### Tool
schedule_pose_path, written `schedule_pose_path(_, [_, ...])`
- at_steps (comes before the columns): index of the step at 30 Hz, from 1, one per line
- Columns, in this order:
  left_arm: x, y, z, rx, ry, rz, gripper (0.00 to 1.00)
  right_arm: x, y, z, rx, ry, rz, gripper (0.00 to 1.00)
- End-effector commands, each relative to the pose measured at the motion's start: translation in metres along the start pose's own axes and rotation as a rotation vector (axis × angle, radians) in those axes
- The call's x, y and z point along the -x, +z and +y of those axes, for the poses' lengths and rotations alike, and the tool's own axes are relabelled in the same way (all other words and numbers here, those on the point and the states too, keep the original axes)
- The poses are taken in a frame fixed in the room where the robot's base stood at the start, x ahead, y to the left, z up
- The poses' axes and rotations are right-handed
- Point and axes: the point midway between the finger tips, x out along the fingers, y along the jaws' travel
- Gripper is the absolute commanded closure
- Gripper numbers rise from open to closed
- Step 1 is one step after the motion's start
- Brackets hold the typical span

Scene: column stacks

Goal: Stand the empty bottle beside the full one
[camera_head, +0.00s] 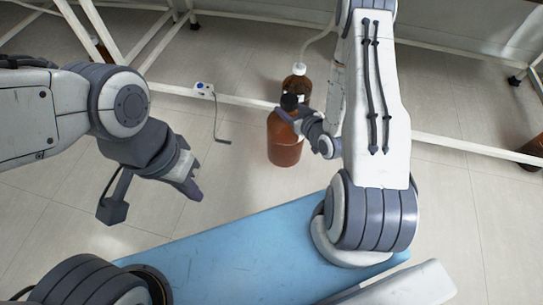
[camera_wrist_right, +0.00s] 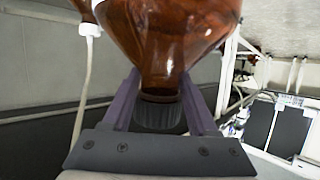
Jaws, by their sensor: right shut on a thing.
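A brown bottle with a black cap (camera_head: 285,150) is upright in the head view, in front of a second brown bottle with a white cap (camera_head: 298,84) that has a pale tube running up from it. My right gripper (camera_head: 303,117) is shut on the black-capped bottle (camera_wrist_right: 165,30) at its neck. In the right wrist view the fingers sit on both sides of the neck and dark cap. The white cap (camera_wrist_right: 90,29) shows at upper left there. I cannot tell whether the held bottle touches the floor, nor which bottle is full. My left gripper (camera_head: 190,190) is empty, away to the left.
White frame bars (camera_head: 250,100) run across behind the bottles. A small white box with a cable (camera_head: 204,90) is on the bar. A blue surface (camera_head: 240,250) lies in front. Another brown vessel (camera_head: 533,148) stands at far right.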

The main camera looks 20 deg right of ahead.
Motion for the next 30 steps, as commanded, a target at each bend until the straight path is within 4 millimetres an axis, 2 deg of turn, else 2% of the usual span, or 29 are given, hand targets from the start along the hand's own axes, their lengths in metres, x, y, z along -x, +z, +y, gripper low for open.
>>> schedule_pose_path(1, [-0.01, 0.001, -0.001, 0.0, 0.0, 0.0, 1.0, -0.001, 0.009, 0.009, 0.007, -0.004, 0.011, 1.0])
schedule_pose_path(4, [-0.016, 0.001, -0.001, 0.0, 0.0, 0.0, 1.0, 0.001, 0.017, 0.017, 0.024, -0.024, 0.017, 1.0])
schedule_pose_path(8, [-0.021, 0.001, -0.002, 0.0, 0.0, 0.0, 1.0, 0.001, 0.022, 0.022, 0.039, -0.041, 0.022, 1.0])
schedule_pose_path(11, [-0.026, 0.001, -0.002, 0.0, 0.0, 0.0, 1.0, -0.007, 0.026, 0.021, 0.045, -0.048, 0.024, 1.0])
schedule_pose_path(24, [-0.07, 0.004, -0.005, 0.0, 0.0, 0.0, 1.0, -0.094, 0.045, -0.001, 0.046, -0.049, 0.027, 1.0])
schedule_pose_path(30, [-0.082, 0.004, -0.006, 0.0, 0.0, 0.0, 1.0, -0.121, 0.048, -0.007, 0.043, -0.046, 0.026, 1.0])
